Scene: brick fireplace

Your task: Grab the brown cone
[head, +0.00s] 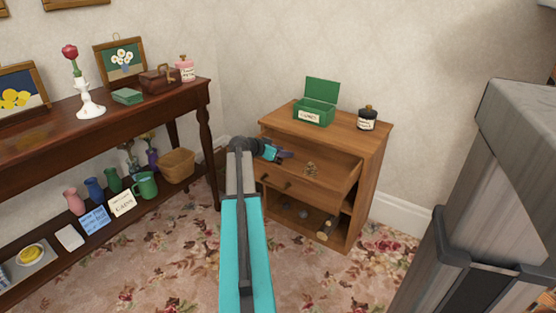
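A small brown cone (311,169), which looks like a pine cone, lies in the pulled-out top drawer (334,180) of a wooden cabinet. My gripper (287,154) is over the left part of the drawer, to the left of the cone and apart from it in the picture. Its dark fingers point right towards the cone. They are too small and dark to tell whether they are open or shut. No held object shows at the fingers.
A green open box (314,113) and a dark jar (367,119) stand on the cabinet top. Small items lie on its lower shelf (300,222). A dark wooden side table (150,107) with many objects stands left. A grey pillar (490,180) is at right. Carpet lies between.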

